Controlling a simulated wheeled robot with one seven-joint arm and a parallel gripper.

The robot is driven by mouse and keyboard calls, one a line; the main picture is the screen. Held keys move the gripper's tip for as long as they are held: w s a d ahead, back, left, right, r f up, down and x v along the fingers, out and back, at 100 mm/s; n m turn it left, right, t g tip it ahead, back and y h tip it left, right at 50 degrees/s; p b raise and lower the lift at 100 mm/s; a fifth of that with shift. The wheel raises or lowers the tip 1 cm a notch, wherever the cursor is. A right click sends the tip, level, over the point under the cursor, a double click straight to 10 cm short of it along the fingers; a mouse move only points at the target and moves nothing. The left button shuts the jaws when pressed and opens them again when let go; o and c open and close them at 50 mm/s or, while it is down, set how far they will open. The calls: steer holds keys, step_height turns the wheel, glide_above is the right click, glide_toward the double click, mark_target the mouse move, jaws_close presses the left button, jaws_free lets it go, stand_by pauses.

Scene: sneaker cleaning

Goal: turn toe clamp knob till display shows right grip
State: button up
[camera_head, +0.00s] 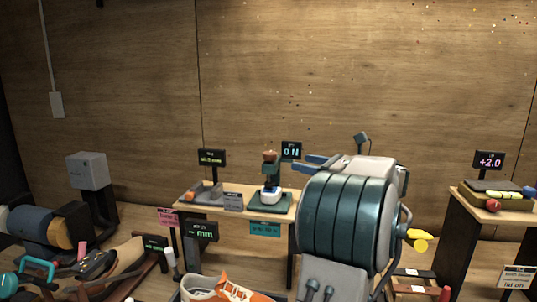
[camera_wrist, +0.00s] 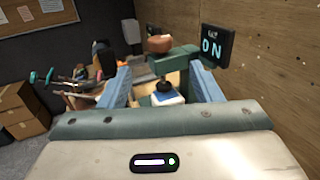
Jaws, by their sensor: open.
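A small press-like clamp stands on the middle table in the head view. It has a brown knob (camera_head: 269,156) on top, a green base (camera_head: 268,207) and a white part low in the middle. A black display (camera_head: 291,151) beside it reads 0 N. My gripper (camera_head: 303,163) is to the right of the clamp, open, with blue fingers pointing left. In the wrist view the brown knob (camera_wrist: 160,44) shows beyond and above the fingertips, not between them. The display (camera_wrist: 212,45) is right of it. A dark round part and white block show between the fingers, lower down.
The table (camera_head: 235,198) also bears a grey device (camera_head: 203,194) with its own display. An orange and white sneaker (camera_head: 228,290) is in front. A side table (camera_head: 492,203) with a +2.0 display stands right. The plywood wall (camera_head: 330,70) is close behind.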

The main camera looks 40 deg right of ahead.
mark_target(276, 156)
steer(key=p+x, duration=0.3)
steer(key=x, duration=0.9)
steer(key=shift+w, duration=0.15)
steer(key=c, duration=1)
steer(key=shift+o, duration=0.2)
